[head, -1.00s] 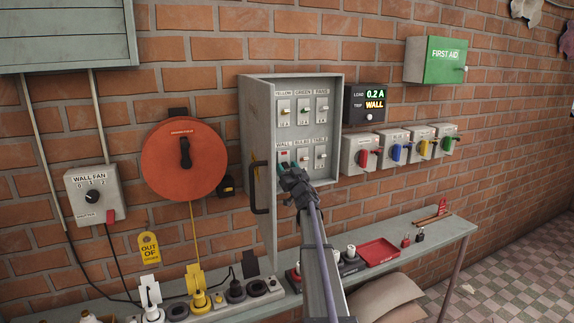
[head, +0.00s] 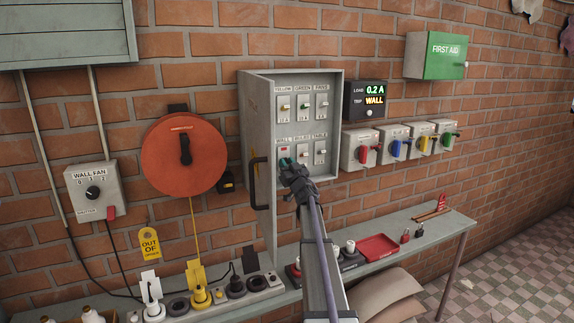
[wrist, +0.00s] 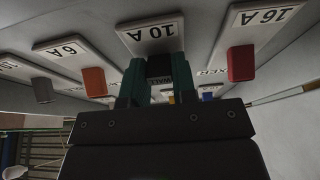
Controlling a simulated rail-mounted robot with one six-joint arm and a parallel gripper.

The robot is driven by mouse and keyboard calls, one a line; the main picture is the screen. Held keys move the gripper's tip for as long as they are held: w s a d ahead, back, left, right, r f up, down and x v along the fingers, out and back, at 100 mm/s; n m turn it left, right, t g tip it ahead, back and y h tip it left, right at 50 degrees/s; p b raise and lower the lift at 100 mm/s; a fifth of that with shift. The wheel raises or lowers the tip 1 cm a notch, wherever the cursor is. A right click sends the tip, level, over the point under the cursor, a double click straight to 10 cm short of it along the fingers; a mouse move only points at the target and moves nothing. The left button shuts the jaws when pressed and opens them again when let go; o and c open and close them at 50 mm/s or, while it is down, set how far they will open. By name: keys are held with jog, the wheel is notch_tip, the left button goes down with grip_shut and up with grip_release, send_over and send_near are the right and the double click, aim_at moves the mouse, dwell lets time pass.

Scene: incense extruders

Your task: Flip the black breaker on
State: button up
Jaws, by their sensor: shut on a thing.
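The grey breaker panel (head: 261,205) hangs on the brick wall with two rows of breakers. My gripper (head: 287,163) is at the lower left breaker, labelled WALL, and covers much of it. A small red patch shows just above the fingers. In the wrist view, my teal fingers (wrist: 161,80) are shut on a black breaker toggle (wrist: 160,66) under an upside-down 10 A label (wrist: 150,36). An orange toggle (wrist: 95,82) and a red toggle (wrist: 241,64) stand on either side. The black toggle's exact tilt is hard to tell.
A load display (head: 366,101) reads 0.2 A and TRIP WALL. Several coloured rotary switches (head: 361,151) are right of the panel. The black door handle (head: 259,185) projects on the left. A bench (head: 425,243) with plugs and a red tray (head: 380,247) runs below.

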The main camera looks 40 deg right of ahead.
jog(key=shift+s+r+g+p, duration=0.1)
jog(key=shift+r+g+p, duration=0.8)
jog(key=shift+p, duration=1.15)
jog(key=g+p, duration=0.1)
jog(key=p, duration=0.1)
jog(key=g+y+p, duration=0.1)
jog(key=p, duration=0.1)
jog(key=shift+r, duration=0.3)
jog(key=g+p, duration=0.2)
jog(key=p, duration=0.2)
jog(key=shift+r, duration=0.2)
jog(key=shift+g+y+p, duration=0.4)
jog(key=shift+g+p, duration=0.7)
jog(key=shift+p, duration=0.05)
jog(key=shift+f, duration=0.15)
jog(key=o, duration=0.9)
